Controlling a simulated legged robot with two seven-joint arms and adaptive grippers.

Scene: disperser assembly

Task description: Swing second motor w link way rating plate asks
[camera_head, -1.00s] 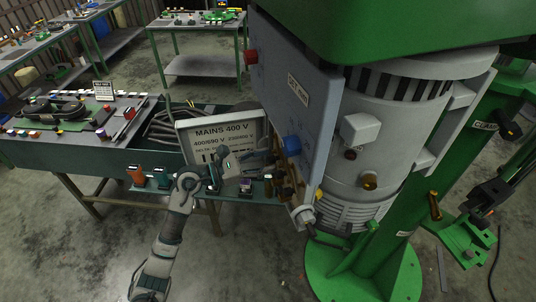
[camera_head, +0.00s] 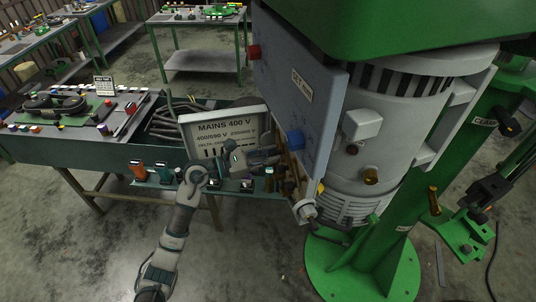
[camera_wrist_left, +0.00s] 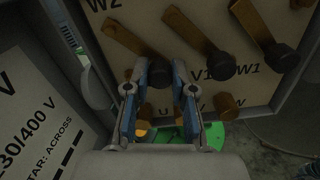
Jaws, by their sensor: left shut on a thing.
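In the left wrist view, a motor terminal board (camera_wrist_left: 150,13) carries three brass links with black knobs. The left link (camera_wrist_left: 130,38) slants down behind my fingers; its knob end (camera_wrist_left: 160,74) is between them and partly hidden. The middle link (camera_wrist_left: 188,28) ends at a knob (camera_wrist_left: 220,66) near V1. The right link (camera_wrist_left: 252,22) ends at a knob (camera_wrist_left: 284,58) near W1. My left gripper (camera_wrist_left: 159,68) is shut on the left link's knob. In the head view it (camera_head: 276,157) reaches the open terminal box.
The terminal box's blue-grey cover panel (camera_head: 298,85) stands close to the right of my gripper. A grey motor (camera_head: 385,130) is on the green column. A bench (camera_head: 65,145) with a cable bin and coloured parts stands at the left. Brass posts (camera_wrist_left: 227,103) line the board's lower edge.

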